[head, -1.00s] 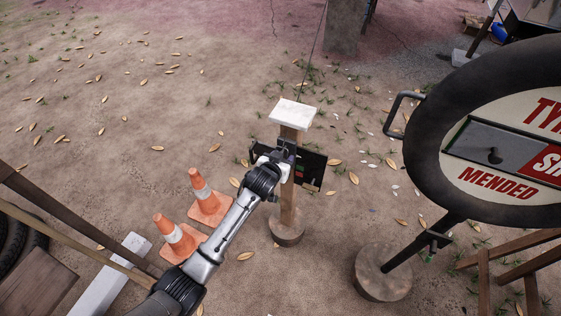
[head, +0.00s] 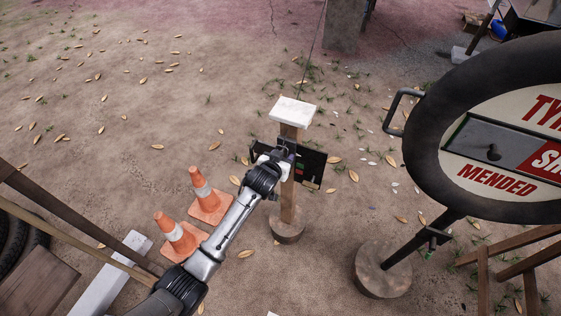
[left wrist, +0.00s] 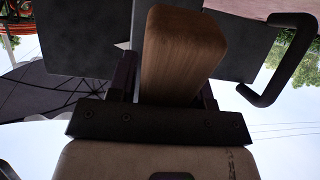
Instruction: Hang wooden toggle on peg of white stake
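The white-topped wooden stake (head: 295,111) stands upright on a round base in the middle of the head view. My left gripper (head: 286,149) is at the upper part of its post and hides part of it. In the left wrist view, a brown wooden block with rounded edges, seemingly the wooden toggle (left wrist: 183,50), fills the space between the left gripper's dark fingers (left wrist: 167,88). The toggle cannot be made out in the head view. The peg is hidden or too small to tell. My right gripper is not in view.
Two orange cones (head: 204,192) (head: 175,234) stand left of my arm. A large tyre sign (head: 428,150) with a handle and round base (head: 382,275) stands at right. A thin dark line rises behind the stake. Leafy ground beyond is open.

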